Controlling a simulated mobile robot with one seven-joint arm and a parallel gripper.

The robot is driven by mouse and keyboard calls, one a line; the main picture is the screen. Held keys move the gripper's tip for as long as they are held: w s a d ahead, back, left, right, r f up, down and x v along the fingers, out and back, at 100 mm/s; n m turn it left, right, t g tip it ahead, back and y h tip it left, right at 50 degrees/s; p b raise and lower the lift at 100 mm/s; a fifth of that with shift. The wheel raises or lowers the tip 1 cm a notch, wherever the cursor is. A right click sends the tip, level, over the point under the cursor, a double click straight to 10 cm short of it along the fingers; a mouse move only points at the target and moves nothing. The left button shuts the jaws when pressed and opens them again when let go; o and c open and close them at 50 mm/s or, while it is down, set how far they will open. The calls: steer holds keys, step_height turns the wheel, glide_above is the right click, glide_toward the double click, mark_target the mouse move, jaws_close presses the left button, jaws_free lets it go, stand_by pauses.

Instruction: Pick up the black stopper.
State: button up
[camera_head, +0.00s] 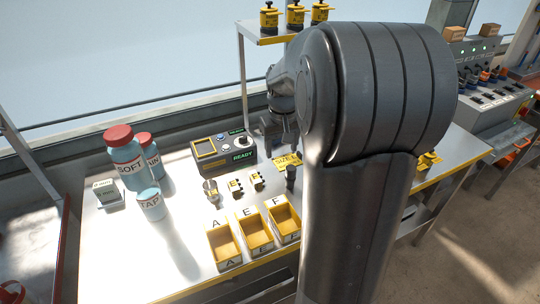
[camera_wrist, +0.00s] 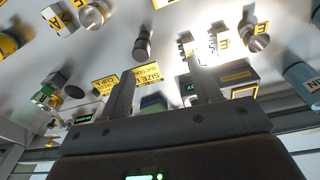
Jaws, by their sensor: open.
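The black stopper appears to be the small dark upright cylinder (camera_head: 291,176) on the metal table, just behind the yellow bins. In the wrist view a dark cylinder (camera_wrist: 143,45) that looks like the same piece stands beyond my fingertips, a little left of the gap between them. My gripper (camera_wrist: 160,66) is open, with nothing between its fingers. In the head view my gripper (camera_head: 274,128) is above the back of the table beside the READY console, behind the stopper and apart from it. My large arm link covers the table to the right.
Yellow bins (camera_head: 222,261) marked A, E and F stand in front. The READY console (camera_head: 223,151) is behind. Small yellow-labelled pieces (camera_head: 236,189) and a metal piece (camera_head: 211,191) lie left of the stopper. Red-capped bottles (camera_head: 125,158) stand at left. A raised shelf (camera_head: 262,38) is at the back.

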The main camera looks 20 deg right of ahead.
glide_above(291, 167)
steer(key=shift+g, duration=0.4)
steer(key=f, duration=0.5)
steer(key=shift+s+a+f, duration=0.1)
steer(key=shift+s+a, duration=0.2)
steer(key=f, duration=1.1)
steer(key=shift+w+d, duration=0.2)
steer(key=shift+d, duration=0.05)
steer(key=c, duration=1.1)
